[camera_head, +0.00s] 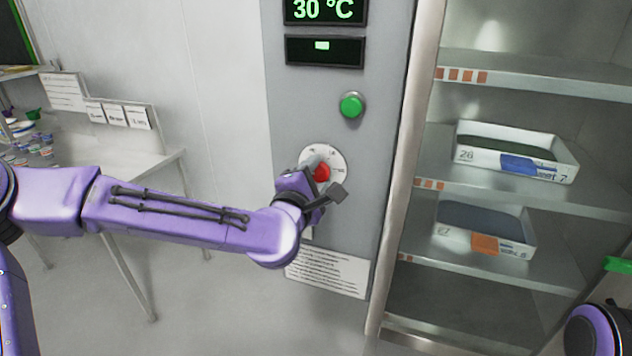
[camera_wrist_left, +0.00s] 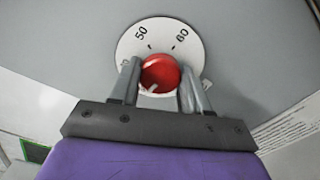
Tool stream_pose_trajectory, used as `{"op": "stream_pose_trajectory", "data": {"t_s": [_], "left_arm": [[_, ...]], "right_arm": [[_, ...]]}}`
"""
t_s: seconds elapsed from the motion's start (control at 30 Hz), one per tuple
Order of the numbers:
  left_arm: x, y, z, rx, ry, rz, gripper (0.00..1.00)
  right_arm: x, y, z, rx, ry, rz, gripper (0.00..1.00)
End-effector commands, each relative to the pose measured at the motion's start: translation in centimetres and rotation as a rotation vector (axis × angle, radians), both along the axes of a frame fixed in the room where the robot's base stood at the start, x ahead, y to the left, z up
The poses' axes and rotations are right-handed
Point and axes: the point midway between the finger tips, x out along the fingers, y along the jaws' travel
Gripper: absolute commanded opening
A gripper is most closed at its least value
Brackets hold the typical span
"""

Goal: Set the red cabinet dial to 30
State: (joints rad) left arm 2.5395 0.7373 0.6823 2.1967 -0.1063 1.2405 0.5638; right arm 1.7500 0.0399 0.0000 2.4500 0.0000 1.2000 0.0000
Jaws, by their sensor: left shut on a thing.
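The red cabinet dial (camera_head: 322,172) is a round red knob on a white scale plate (camera_wrist_left: 126,45), set on the grey cabinet panel. In the left wrist view the red knob (camera_wrist_left: 160,72) sits between my fingers, with 50 and 60 readable above it and other numbers partly hidden. A small pale mark shows on the knob's lower side. My left gripper (camera_head: 319,178) is shut on the knob, one finger on each side; it also fills the lower left wrist view (camera_wrist_left: 160,80). The display (camera_head: 324,11) above reads 30 °C.
A green button (camera_head: 351,105) and a second dark display (camera_head: 324,50) are above the dial. A paper notice (camera_head: 328,272) is below. Open shelves with trays (camera_head: 515,150) stand to the right. A white table (camera_head: 110,160) is at left. Part of my right arm shows bottom right.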

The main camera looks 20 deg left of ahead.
Motion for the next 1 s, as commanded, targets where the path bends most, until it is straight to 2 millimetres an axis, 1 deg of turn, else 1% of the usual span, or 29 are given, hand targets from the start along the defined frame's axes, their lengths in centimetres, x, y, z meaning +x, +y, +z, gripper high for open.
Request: {"op": "stream_pose_trajectory", "data": {"t_s": [0.03, 0.3, 0.77, 0.8, 0.83, 0.87, 1.0], "left_arm": [[0.0, 0.04, -0.27, -0.022, 0.002, 0.001, 0.16], [0.0, 0.03, -0.13, -0.089, 0.005, 0.001, 0.16], [0.0, 0.02, -0.06, -0.099, 0.005, 0.001, 0.16], [0.0, 0.01, -0.07, -0.099, 0.005, 0.001, 0.56], [0.0, 0.02, -0.06, -0.099, 0.005, 0.001, 0.66], [0.0, 0.02, -0.06, -0.099, 0.005, 0.001, 0.72], [0.0, 0.0, -0.04, -0.098, 0.005, 0.001, 0.72]], "right_arm": [[0.0, 0.0, -0.39, 0.0, 0.0, 0.0, 0.0], [0.0, 0.0, -0.81, 0.0, 0.0, 0.0, 0.0], [0.0, 0.0, -0.84, 0.0, 0.0, 0.0, 0.0], [0.0, 0.0, -0.84, 0.0, 0.0, 0.0, 0.0], [0.0, 0.0, -0.84, 0.0, 0.0, 0.0, 0.0], [0.0, 0.0, -0.84, 0.0, 0.0, 0.0, 0.0], [0.0, 0.0, -0.84, 0.0, 0.0, 0.0, 0.0]]}}
